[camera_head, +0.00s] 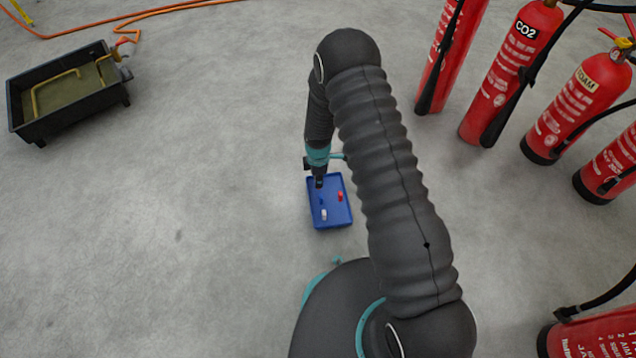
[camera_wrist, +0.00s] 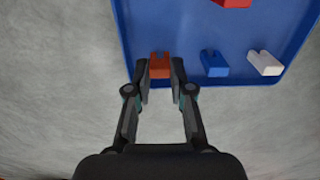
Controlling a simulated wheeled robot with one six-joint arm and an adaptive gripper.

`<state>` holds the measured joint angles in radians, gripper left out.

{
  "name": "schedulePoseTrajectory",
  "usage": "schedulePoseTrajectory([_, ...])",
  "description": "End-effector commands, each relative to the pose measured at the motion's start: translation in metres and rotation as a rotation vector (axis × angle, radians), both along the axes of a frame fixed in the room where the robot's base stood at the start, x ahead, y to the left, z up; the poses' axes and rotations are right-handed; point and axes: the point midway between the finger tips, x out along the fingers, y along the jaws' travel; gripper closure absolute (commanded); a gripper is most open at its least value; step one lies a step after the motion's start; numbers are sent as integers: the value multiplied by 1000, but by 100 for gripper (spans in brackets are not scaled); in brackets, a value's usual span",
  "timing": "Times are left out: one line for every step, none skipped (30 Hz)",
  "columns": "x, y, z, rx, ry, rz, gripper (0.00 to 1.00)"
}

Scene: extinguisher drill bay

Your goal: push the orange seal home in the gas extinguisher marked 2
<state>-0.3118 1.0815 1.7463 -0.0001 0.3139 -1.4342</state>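The orange seal (camera_wrist: 160,65) lies at the edge of the blue tray (camera_wrist: 180,25) in the wrist view. My gripper (camera_wrist: 160,78) is open, with one fingertip on each side of the seal and small gaps seeming to show. In the head view my gripper (camera_head: 319,182) is low over the far end of the tray (camera_head: 342,220) and hides the seal. The CO2 extinguisher (camera_head: 505,80) is a red cylinder standing at the upper right. I can read no number 2 on any extinguisher.
The tray also holds a blue piece (camera_wrist: 214,64), a white piece (camera_wrist: 264,63) and a red piece (camera_head: 340,196). A foam extinguisher (camera_head: 575,105) and several other red extinguishers stand at the right. A black trough (camera_head: 70,110) is at the upper left. Open floor surrounds the tray.

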Motion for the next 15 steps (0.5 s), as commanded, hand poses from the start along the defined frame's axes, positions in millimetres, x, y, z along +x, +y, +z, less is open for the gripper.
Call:
schedulePoseTrajectory([0,0,0,0,0,0,100])
schedulePoseTrajectory([0,0,0,0,0,0,100])
schedulePoseTrajectory([0,0,0,0,0,0,100])
schedulePoseTrajectory([0,0,0,0,0,0,100])
schedulePoseTrajectory([0,0,1,0,0,0,100])
schedulePoseTrajectory([0,0,1,0,0,0,100])
schedulePoseTrajectory([0,0,2,0,0,0,100])
schedulePoseTrajectory([0,0,3,0,0,0,100])
schedulePoseTrajectory([0,0,5,0,0,0,100])
schedulePoseTrajectory([0,0,6,0,0,0,100])
schedulePoseTrajectory([0,0,7,0,0,0,100])
schedulePoseTrajectory([0,0,9,0,0,0,100])
schedulePoseTrajectory([0,0,10,0,0,0,100])
schedulePoseTrajectory([0,0,12,0,0,0,100])
schedulePoseTrajectory([0,0,13,0,0,0,100])
